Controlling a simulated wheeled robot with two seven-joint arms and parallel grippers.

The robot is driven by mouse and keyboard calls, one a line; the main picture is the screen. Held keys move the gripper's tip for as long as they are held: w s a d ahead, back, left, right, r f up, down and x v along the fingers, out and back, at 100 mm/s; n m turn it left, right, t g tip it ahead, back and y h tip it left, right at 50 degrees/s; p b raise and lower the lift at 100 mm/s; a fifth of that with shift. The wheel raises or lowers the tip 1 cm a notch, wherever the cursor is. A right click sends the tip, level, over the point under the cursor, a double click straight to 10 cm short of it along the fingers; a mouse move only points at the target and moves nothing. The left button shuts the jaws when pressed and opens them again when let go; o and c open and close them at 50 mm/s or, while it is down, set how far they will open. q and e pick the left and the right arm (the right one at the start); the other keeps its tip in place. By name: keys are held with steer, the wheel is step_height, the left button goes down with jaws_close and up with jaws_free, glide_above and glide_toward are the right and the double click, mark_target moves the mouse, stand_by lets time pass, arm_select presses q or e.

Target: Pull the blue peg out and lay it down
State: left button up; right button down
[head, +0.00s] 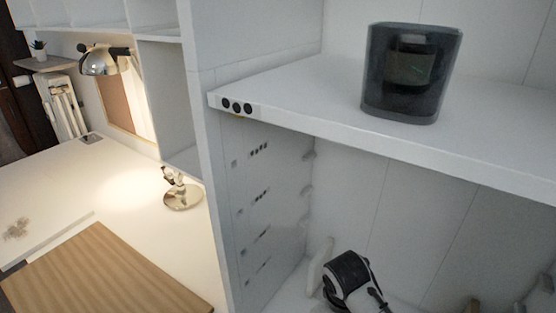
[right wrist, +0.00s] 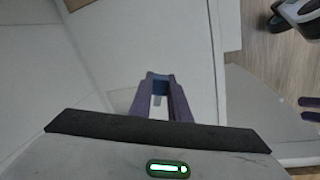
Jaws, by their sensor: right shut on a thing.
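My right gripper (right wrist: 158,88) has two purple fingers in the right wrist view. They are shut on a small blue piece, the blue peg (right wrist: 158,84), which shows between the fingertips. A pale surface lies behind the fingertips, and I cannot tell whether the peg touches it. Two purple fingers of what looks like my left gripper (right wrist: 309,109) show at the right edge of that view, apart and empty, partly cut off. I make out neither the peg nor either gripper's fingers in the head view.
A dark translucent container (head: 408,80) stands on the white shelf (head: 300,95). A plate with three black round spots (head: 237,105) is on the shelf's front corner. At left, a desk holds a wooden board (head: 100,270) and a small silver figure on a round base (head: 181,192).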

steer(key=shift+m+g+y, duration=0.6)
steer(key=shift+g+y, duration=0.1)
steer(key=shift+s+a+f+p, duration=0.1)
steer(key=shift+s+a+f, duration=0.3)
steer(key=shift+f, duration=0.9)
steer(key=shift+s+a+f+p, duration=0.15)
steer(key=shift+s+f, duration=0.4)
steer(key=shift+f, duration=0.7)
steer(key=shift+s+a+f+p, duration=0.1)
steer(key=shift+s+a+f, duration=0.3)
steer(key=shift+f, duration=0.9)
steer(key=shift+s+d, duration=0.15)
steer(key=c, duration=1.6)
jaws_free()
step_height(320, 180, up, 10)
steer(key=shift+r, duration=0.15)
